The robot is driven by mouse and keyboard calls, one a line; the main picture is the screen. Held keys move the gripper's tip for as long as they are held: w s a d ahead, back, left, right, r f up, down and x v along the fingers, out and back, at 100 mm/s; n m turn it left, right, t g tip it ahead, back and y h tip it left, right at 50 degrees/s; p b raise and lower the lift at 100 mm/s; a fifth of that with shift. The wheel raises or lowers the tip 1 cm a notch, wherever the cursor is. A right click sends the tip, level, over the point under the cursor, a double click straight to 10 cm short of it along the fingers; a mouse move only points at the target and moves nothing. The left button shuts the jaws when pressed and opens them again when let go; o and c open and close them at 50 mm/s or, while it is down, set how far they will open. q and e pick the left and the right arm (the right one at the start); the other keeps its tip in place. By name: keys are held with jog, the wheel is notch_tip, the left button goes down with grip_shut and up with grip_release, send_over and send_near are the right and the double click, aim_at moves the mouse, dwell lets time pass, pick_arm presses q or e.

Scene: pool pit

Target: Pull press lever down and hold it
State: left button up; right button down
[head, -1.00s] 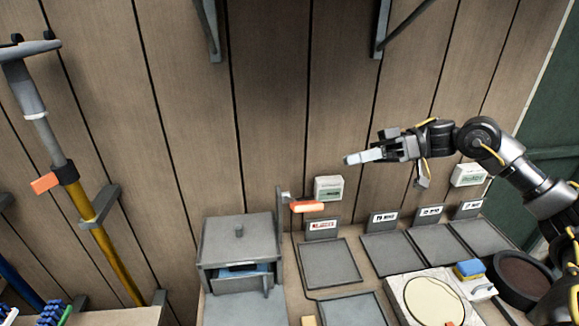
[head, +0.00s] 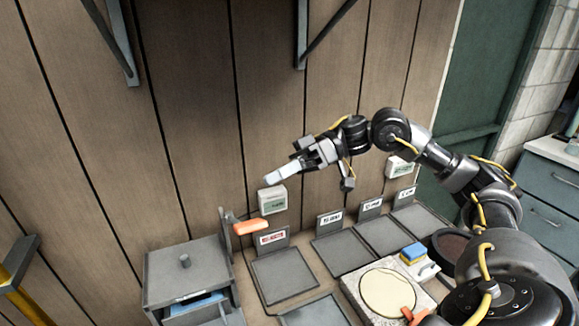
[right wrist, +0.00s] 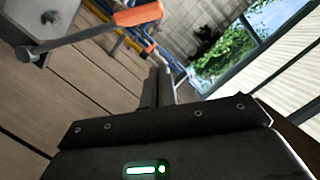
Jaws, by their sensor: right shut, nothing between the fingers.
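The press (head: 187,275) is a grey metal box with a small knob on top, at the lower left in the head view. Its lever has an orange handle (head: 250,227) sticking out to the right from an upright grey bar (head: 224,226). The orange handle also shows at the top left of the right wrist view (right wrist: 138,14), on a grey rod. My right gripper (head: 268,180) is shut and empty, above and slightly right of the handle in the head view and apart from it. Its fingers also show in the right wrist view (right wrist: 160,78). My left gripper is not in view.
A small white box (head: 272,199) is on the plank wall behind the handle. Grey trays (head: 284,275) with labels line the bench. A pale round disc (head: 388,291) and a blue-yellow sponge (head: 412,253) lie at the right. A yellow pole (head: 18,287) stands at far left.

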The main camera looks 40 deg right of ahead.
aim_at(261, 219)
jog(key=p+x, duration=0.1)
jog(key=x, duration=0.4)
jog(key=shift+w+a+p, duration=0.1)
jog(key=shift+a+p, duration=0.15)
jog(key=shift+p, duration=0.05)
jog(key=s+f, duration=0.2)
jog(key=shift+f, duration=0.4)
jog(key=shift+s+f+p, duration=0.15)
jog(key=shift+f+p, duration=0.15)
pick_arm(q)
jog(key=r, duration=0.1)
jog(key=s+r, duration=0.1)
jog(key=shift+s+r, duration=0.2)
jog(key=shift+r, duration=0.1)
pick_arm(e)
jog(key=shift+a, duration=0.1)
jog(key=shift+f, duration=0.1)
